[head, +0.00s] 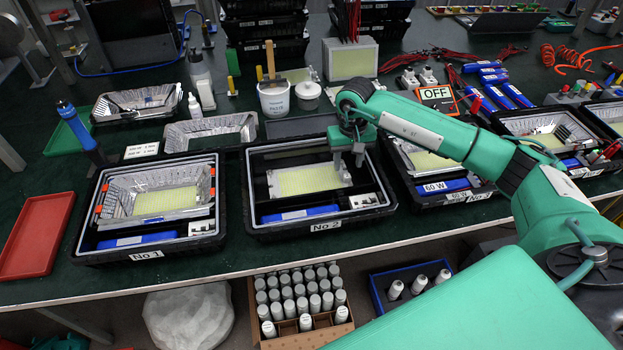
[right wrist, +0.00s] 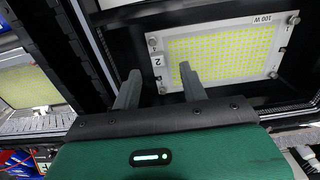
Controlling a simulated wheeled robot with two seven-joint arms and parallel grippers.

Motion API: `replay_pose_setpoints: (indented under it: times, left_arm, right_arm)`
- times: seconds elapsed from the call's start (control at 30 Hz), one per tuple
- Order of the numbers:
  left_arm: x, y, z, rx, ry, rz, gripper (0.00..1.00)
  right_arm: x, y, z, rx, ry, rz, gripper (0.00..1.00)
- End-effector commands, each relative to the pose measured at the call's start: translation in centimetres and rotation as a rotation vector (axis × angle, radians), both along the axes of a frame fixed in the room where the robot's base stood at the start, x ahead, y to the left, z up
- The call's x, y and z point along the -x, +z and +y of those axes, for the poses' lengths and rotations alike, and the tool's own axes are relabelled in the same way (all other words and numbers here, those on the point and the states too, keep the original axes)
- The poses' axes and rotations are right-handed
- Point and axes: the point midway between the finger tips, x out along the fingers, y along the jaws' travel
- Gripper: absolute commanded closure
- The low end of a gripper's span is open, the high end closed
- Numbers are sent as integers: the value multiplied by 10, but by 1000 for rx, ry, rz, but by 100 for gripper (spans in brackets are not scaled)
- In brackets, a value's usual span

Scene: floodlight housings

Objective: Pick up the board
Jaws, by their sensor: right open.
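The board (head: 305,180) is a flat yellow LED panel with a pale frame, lying in the black housing marked No 2 (head: 250,205). In the right wrist view the board (right wrist: 225,58) shows a "100 W" mark, a "2" tag and corner screws. My right gripper (head: 348,160) is above the board's right end. In the right wrist view its open fingers (right wrist: 160,72) are apart; one overlaps the board's edge in the picture and the other is outside it. My left gripper is not in view.
Housing No 1 (head: 82,247) stands at left, with a reflector and another yellow panel. A further housing (head: 408,203) with a 60 W blue block is at right, under my arm. A blue block (head: 300,214) and a small white part (head: 364,200) lie inside No 2.

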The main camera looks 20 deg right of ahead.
Motion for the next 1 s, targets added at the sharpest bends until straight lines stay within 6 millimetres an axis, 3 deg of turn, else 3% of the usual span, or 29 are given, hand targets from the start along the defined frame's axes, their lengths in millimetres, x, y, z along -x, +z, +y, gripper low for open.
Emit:
replay_pose_setpoints:
  times: [0.17,0.43,0.73,0.97,1.0]
  left_arm:
    - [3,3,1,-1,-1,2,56]
    - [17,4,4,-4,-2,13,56]
    - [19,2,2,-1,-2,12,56]
    - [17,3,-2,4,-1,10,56]
    - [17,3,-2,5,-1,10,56]
  right_arm:
    - [1,-12,-1,-1,-1,4,56]
    - [1,-48,-4,-2,-1,3,56]
    - [0,-54,-4,-1,0,0,56]
    - [1,-54,-4,-1,0,0,100]
    - [1,-54,-4,-1,0,0,100]
